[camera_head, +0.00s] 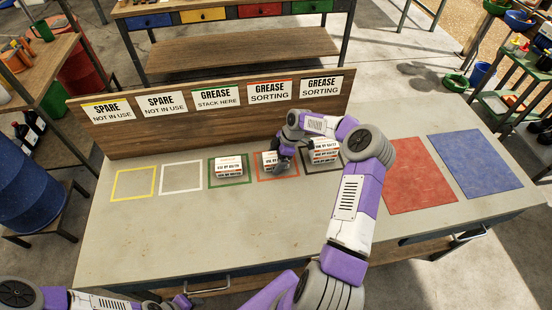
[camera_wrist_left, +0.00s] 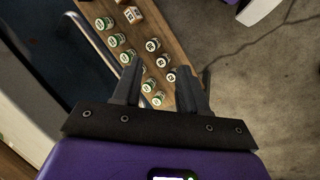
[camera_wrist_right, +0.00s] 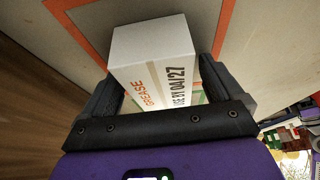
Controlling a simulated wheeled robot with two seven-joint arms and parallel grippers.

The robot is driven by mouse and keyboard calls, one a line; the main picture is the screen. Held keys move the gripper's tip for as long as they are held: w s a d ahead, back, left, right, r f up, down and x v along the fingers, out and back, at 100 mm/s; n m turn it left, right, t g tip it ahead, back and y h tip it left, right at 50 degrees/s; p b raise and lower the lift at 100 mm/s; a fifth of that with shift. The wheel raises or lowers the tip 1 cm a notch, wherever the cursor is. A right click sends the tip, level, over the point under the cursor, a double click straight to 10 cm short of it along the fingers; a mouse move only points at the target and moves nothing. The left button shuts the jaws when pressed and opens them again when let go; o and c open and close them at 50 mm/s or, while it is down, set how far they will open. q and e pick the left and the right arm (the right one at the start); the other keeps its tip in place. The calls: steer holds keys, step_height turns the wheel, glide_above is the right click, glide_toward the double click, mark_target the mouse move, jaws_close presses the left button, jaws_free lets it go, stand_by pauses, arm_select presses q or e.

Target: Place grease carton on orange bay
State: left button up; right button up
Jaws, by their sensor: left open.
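The orange bay (camera_head: 263,180) is an orange outline on the bench, under a GREASE SORTING sign. A white grease carton (camera_head: 269,163) stands inside it; the right wrist view shows the carton (camera_wrist_right: 153,55) with orange lines around it. My right gripper (camera_wrist_right: 158,80) has a finger on each side of this carton, with no clear gap, and seems shut on it. In the head view my right arm hides part of the carton and bay. My left gripper (camera_wrist_left: 165,75) is open and empty, away from the bays, with a shelf of small bottles below it.
Grease cartons (camera_head: 229,167) stand in the green bay, and more cartons (camera_head: 324,152) stand in the black bay. The yellow bay (camera_head: 134,199) and white bay (camera_head: 180,192) are empty. A wooden sign board (camera_head: 130,140) rises behind the bays. The red mat (camera_head: 419,176) and blue mat (camera_head: 481,163) are bare.

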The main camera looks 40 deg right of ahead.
steer(key=p+v, duration=0.1)
steer(key=v, duration=1.1)
steer(key=shift+r, duration=0.15)
steer(key=shift+a, duration=0.1)
